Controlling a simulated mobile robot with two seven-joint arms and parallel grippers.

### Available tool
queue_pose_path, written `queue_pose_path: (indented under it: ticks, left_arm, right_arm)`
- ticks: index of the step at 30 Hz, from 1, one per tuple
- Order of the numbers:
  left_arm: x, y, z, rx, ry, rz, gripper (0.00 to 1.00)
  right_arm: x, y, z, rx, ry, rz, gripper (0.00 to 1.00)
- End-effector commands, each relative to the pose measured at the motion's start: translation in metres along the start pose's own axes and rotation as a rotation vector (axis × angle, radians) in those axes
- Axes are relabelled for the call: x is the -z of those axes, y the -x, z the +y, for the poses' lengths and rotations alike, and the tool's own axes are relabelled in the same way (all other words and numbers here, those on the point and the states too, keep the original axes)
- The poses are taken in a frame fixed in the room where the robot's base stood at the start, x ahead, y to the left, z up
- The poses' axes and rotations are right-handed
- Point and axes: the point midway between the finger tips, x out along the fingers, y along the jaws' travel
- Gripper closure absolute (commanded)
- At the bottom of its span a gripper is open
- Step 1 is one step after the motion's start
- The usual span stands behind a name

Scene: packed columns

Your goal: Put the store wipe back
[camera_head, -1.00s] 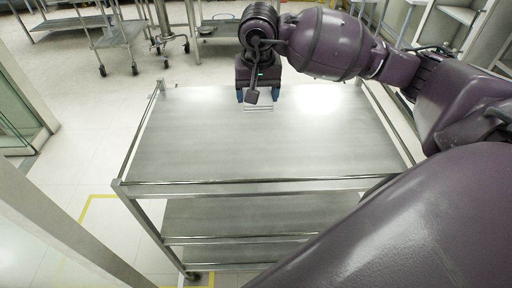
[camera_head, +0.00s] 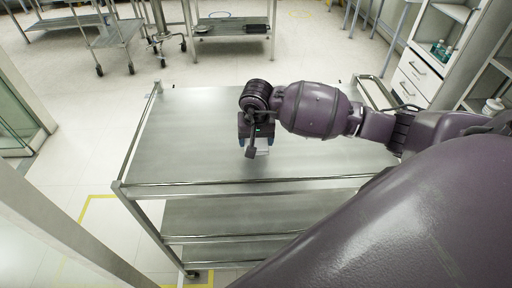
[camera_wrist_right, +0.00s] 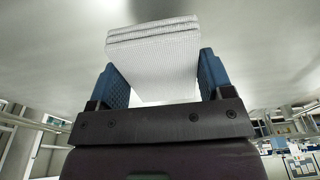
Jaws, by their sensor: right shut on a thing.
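The store wipe (camera_wrist_right: 152,58) is a white, folded, textured cloth in the right wrist view. My right gripper (camera_head: 256,143) is shut on it, with one blue finger pressed to each side. The wipe sticks out past the fingertips. My left gripper is not in view.
The cart's top is bare around the gripper, with a raised rail (camera_head: 150,128) at its left end. Two lower shelves (camera_head: 230,213) look empty. White shelving with drawers (camera_head: 425,65) stands at the right. Another steel table (camera_head: 232,28) stands at the back.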

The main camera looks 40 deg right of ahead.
Motion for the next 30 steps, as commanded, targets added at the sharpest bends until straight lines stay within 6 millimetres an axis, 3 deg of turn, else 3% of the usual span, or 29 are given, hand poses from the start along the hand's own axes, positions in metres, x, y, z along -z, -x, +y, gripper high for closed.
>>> queue_pose_path:
  ticks: [11, 24, 25, 29, 30]
  left_arm:
    - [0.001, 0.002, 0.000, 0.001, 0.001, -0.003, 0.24]
    - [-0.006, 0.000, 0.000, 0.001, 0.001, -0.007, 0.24]
    - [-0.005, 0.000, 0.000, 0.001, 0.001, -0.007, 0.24]
    - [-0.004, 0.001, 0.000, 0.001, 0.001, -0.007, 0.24]
    - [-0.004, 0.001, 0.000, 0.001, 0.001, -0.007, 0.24]
  right_arm:
    - [-0.007, -0.040, -0.001, 0.002, 0.000, -0.003, 0.52]
    - [-0.007, -0.046, 0.000, 0.001, 0.001, 0.001, 0.52]
    - [-0.007, -0.045, 0.000, 0.001, 0.001, 0.000, 0.22]
    - [-0.007, -0.044, 0.000, 0.001, 0.001, 0.000, 0.02]
    - [-0.007, -0.044, 0.000, 0.001, 0.001, 0.000, 0.01]
